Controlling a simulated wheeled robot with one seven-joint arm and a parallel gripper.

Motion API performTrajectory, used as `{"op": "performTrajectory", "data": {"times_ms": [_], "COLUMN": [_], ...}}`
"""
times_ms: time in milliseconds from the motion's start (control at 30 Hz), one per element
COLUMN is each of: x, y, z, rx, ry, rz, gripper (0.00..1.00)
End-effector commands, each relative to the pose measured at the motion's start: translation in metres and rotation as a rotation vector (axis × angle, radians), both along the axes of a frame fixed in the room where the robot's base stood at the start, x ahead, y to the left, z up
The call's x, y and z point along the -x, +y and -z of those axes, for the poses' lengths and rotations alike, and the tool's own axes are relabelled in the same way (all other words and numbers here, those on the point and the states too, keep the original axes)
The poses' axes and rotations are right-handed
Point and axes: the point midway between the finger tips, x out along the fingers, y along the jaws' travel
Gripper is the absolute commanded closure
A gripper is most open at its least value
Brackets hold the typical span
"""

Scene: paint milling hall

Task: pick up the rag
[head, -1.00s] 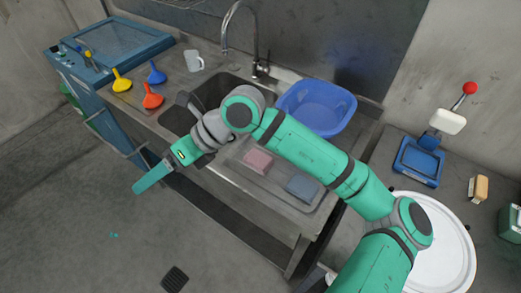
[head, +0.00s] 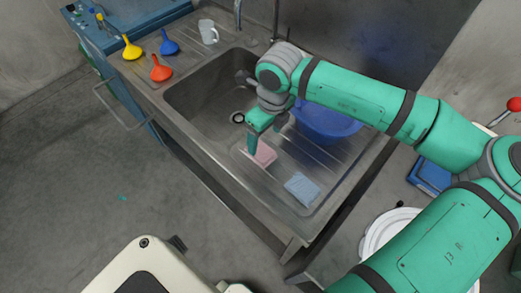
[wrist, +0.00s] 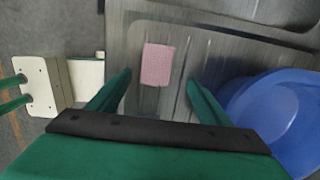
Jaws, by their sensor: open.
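A pink cloth (head: 264,155) lies flat on the sink's ribbed drainboard, and a light blue cloth (head: 302,188) lies to its right, nearer the front edge. Either could be the rag; the pictures do not tell which. My gripper (head: 252,146) is above the drainboard at the pink cloth's left end, pointing down, and partly covers the view of it. In the wrist view the pink cloth (wrist: 157,64) shows whole, ahead of and between my two spread fingers. Nothing is held.
A blue basin (head: 328,125) stands behind the cloths and close to my right finger in the wrist view. The empty sink bowl (head: 205,105) is to the left.

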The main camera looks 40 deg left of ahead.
Motion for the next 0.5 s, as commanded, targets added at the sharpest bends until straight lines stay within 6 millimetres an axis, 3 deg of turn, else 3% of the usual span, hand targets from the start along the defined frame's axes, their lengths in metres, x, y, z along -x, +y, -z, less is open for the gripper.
{"op": "performTrajectory", "data": {"times_ms": [267, 500], "x": [0.002, 0.007], "y": [0.004, 0.011], "z": [0.019, 0.052], "rx": [-0.002, -0.002], "ry": [0.002, 0.002], "rz": [-0.002, -0.002], "gripper": [0.28, 0.28]}}
